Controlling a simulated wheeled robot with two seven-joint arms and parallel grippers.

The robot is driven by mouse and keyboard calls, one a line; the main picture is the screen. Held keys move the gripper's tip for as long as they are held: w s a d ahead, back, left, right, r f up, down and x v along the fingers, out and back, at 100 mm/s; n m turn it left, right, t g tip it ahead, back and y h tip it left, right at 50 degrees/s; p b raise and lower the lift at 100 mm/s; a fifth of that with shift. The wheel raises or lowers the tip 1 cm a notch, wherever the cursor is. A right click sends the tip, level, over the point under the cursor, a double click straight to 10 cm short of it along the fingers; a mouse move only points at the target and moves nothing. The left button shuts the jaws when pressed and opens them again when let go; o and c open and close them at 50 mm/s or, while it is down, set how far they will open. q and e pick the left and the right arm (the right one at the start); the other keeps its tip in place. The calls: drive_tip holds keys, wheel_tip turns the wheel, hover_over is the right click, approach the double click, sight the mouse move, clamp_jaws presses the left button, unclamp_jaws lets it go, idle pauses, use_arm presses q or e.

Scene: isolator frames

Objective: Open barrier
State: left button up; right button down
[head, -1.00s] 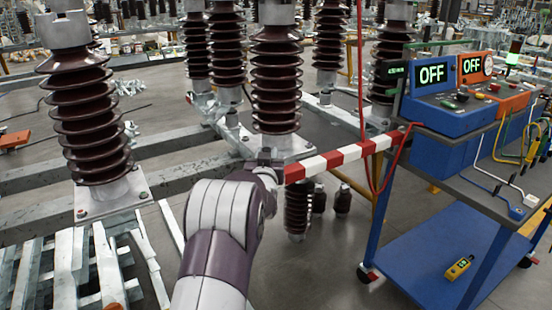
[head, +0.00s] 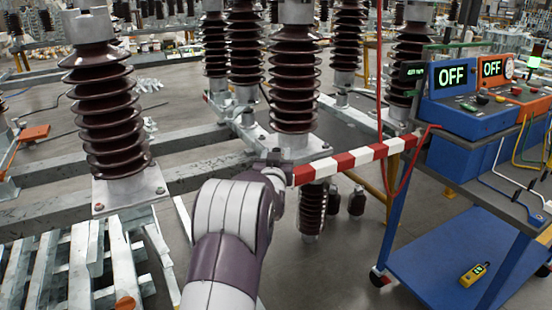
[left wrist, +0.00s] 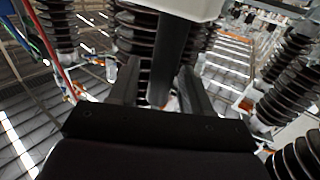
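The red-and-white striped barrier bar (head: 345,160) runs from the head of my left arm up to the blue cart at the right. My left gripper (head: 277,158) is at the bar's left end, with its fingers mostly hidden behind my wrist. In the left wrist view, the two dark fingers of the gripper (left wrist: 160,82) stand apart, with a dark grey post (left wrist: 172,55) between them. A gap shows beside the post, and I cannot tell whether either finger touches it. My right gripper is in neither view.
A blue cart (head: 440,255) with two control boxes reading OFF, a blue one (head: 470,112) and an orange one (head: 515,98), stands at the right. Brown ridged insulators (head: 295,80) stand behind the bar. Metal beams (head: 85,265) lie at the lower left.

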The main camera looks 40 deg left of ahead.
use_arm(q)
drive_tip(key=v, duration=1.2)
drive_tip(key=shift+s+d, duration=0.2)
drive_tip(key=shift+s, duration=0.1)
drive_tip(key=s+d+f+m+g+h, duration=0.1)
drive_tip(key=s+d+f+g+h, duration=0.3)
drive_tip(key=f, duration=0.3)
drive_tip(key=s+d+f+m+g+h, duration=0.1)
drive_tip(key=s+d+f+g+h, duration=0.15)
drive_tip(key=d+f+g, duration=0.4)
drive_tip(key=s+d+f+m+g+h, duration=0.3)
drive_tip(key=s+d+f+m+h, duration=0.15)
drive_tip(key=s+d, duration=0.65)
drive_tip(key=w+d+r+p, duration=0.1)
drive_tip(key=r+p, duration=0.9)
drive_tip(key=w+d+r+y+p, duration=0.1)
drive_tip(key=d+r+p, duration=0.1)
drive_tip(key=r+p, duration=0.8)
